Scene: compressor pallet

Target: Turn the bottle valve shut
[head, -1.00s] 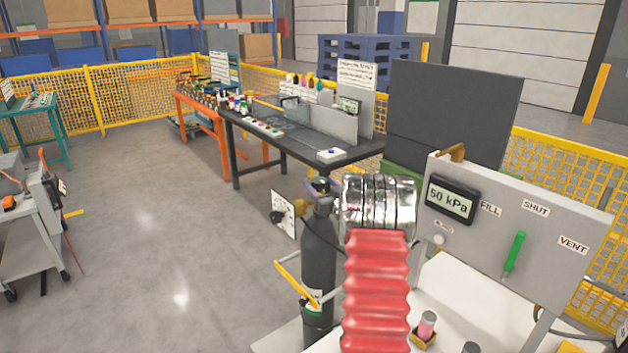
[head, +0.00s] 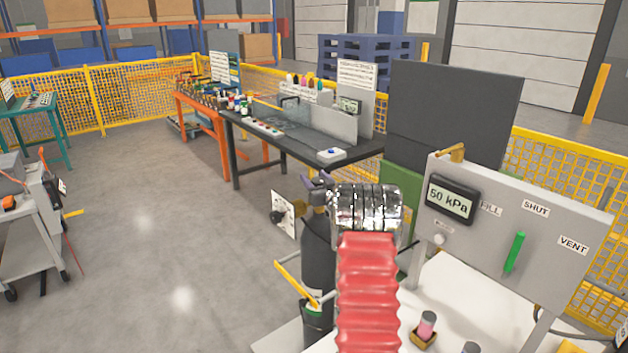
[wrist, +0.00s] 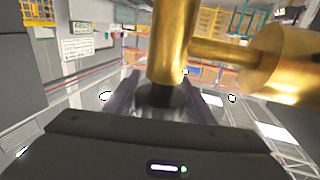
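The dark grey gas bottle (head: 318,255) stands upright left of my red arm sleeve in the head view. Its valve (head: 317,198) is at the top, partly hidden by my gripper (head: 314,184). In the wrist view the brass valve body (wrist: 168,40) is very close, with a thick brass side part (wrist: 282,65) at right. The two purple fingers of my gripper (wrist: 160,90) stand apart, one on each side of a dark round part below the brass. Firm contact between the fingers and the valve cannot be made out.
A grey panel (head: 480,240) with a 50 kPa display, a green lever and FILL, SHUT and VENT labels stands at right. A white plate with a black knob (head: 283,214) is left of the bottle.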

